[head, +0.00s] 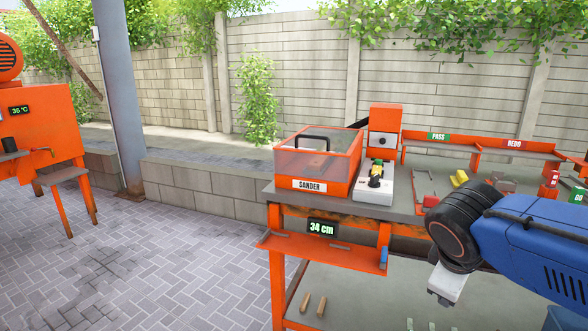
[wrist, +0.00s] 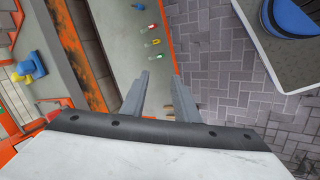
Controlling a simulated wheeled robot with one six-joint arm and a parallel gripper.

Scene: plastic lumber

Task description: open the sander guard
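The sander guard (head: 300,162), a clear box with orange edges, stands at the left end of the workbench, above the SANDER label (head: 310,186). It appears lowered, with its dark handle (head: 300,138) on the upper part. What is inside is hard to make out. My gripper (head: 443,284) is at the lower right in the head view, well to the right of the guard and apart from it. In the wrist view my gripper (wrist: 161,80) has its two grey fingers spread with nothing held between them. The guard is not recognisable in the wrist view.
A white block with a dark and yellow device (head: 376,182) stands right of the guard. Small parts lie along the bench, before the PASS (head: 438,137) and REDO (head: 513,144) signs. A 34 cm display (head: 321,228) hangs on the bench front. Paving left of the bench is clear.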

